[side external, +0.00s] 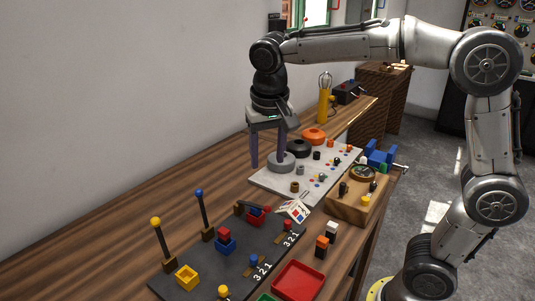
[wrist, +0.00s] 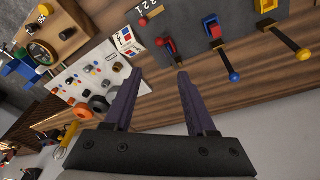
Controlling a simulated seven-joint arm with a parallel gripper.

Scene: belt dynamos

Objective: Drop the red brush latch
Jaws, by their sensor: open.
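The red brush latch (side external: 266,210) is on the dark panel in the side view. Its dark arm lies low and nearly flat, with its red end at the red holder, unlike the upright blue and yellow levers. In the wrist view the red latch (wrist: 170,46) is small and just beyond the fingertips; whether it is fully seated I cannot tell. My gripper (side external: 268,162) is open and empty, behind the latch, above the table by the white board. Its two purple fingers (wrist: 158,74) are spread wide and touch nothing I can make out.
Upright levers with a blue ball (side external: 199,193) and a yellow ball (side external: 155,222) stand left of the latch. A white printed card block (side external: 294,210) is close at its right. The white board (side external: 265,181) holds discs and small parts. A red tray (side external: 299,281) is at the front.

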